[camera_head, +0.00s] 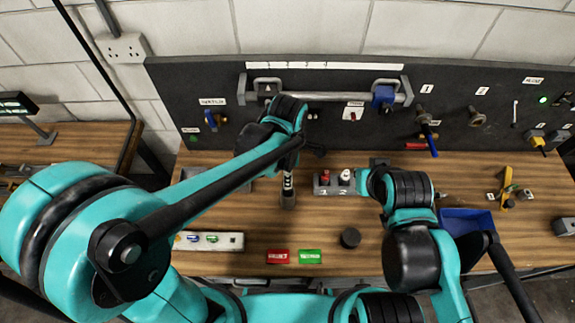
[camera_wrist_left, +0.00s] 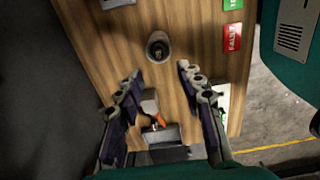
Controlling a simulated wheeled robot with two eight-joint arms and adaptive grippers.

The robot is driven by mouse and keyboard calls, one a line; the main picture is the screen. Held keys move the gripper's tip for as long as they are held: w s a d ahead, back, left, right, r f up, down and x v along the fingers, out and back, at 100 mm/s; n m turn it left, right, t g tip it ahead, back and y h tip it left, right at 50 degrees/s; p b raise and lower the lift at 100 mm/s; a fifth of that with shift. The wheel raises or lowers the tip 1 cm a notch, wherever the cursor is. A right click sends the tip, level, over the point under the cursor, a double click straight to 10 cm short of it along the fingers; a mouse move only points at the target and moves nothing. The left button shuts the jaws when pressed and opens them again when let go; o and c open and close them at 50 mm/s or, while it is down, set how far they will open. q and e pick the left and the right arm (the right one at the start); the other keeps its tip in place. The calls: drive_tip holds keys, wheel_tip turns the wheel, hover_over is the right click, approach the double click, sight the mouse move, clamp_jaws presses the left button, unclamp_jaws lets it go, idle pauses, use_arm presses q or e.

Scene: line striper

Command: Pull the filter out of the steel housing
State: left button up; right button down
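The steel housing (camera_head: 288,201) is a small grey round cup standing on the wooden bench, in the middle of the head view. In the left wrist view the housing (camera_wrist_left: 158,44) shows from above, with something dark in its mouth that I take to be the filter (camera_wrist_left: 158,50). My left gripper (camera_wrist_left: 160,70) is open and empty, its two fingers apart, with the housing beyond the tips and between their lines.
A grey block (camera_head: 322,190) with red and white tops marked 1 and 2 stands right of the housing. A black round piece (camera_head: 350,238), red label (camera_head: 278,257) and green label (camera_head: 310,257) lie in front. A blue bin (camera_head: 468,220) is at right. A bar (camera_head: 330,97) crosses the back panel.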

use_arm(q)
wheel_tip(320, 180, down, 9)
drive_tip(key=b, duration=0.7)
drive_tip(key=shift+w+f, duration=0.1)
drive_tip(key=shift+w, duration=0.05)
idle(0.3)
clamp_jaws()
